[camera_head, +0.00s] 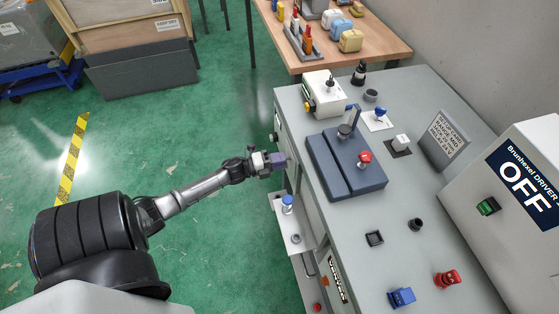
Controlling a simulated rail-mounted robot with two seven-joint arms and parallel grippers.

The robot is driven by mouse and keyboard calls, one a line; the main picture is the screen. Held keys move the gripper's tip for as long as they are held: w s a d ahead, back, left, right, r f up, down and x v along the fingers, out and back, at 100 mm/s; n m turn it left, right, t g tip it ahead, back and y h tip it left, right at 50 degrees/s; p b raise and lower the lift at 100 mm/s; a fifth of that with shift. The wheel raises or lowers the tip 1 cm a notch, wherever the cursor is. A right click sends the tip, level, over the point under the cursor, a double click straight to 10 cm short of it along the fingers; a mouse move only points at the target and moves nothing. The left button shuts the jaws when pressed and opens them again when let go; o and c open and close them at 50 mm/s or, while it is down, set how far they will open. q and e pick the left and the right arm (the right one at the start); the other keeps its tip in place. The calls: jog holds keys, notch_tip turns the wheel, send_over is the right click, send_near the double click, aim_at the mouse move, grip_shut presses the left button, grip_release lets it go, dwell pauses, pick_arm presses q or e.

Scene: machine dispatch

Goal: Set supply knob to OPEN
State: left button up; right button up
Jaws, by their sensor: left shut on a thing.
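My left gripper (268,161) reaches in from the left to the bench's front edge. It is shut on a small purple-grey block (278,160) beside the front face; I cannot tell whether this block is fixed to the bench. No knob can be read as the supply knob at this size. A small dark knob (273,137) is on the front face just beyond the gripper. My right gripper is not in view.
A white side shelf (297,223) with a blue-topped part (287,202) hangs off the bench front, near the gripper. A dark blue block (353,183) with a red knob lies on the bench. The driver cabinet (525,235) reads OFF.

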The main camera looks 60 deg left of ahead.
pick_arm(q)
jog(key=o, duration=0.9)
jog(key=shift+p+v, duration=0.5)
jog(key=shift+v, duration=6.4)
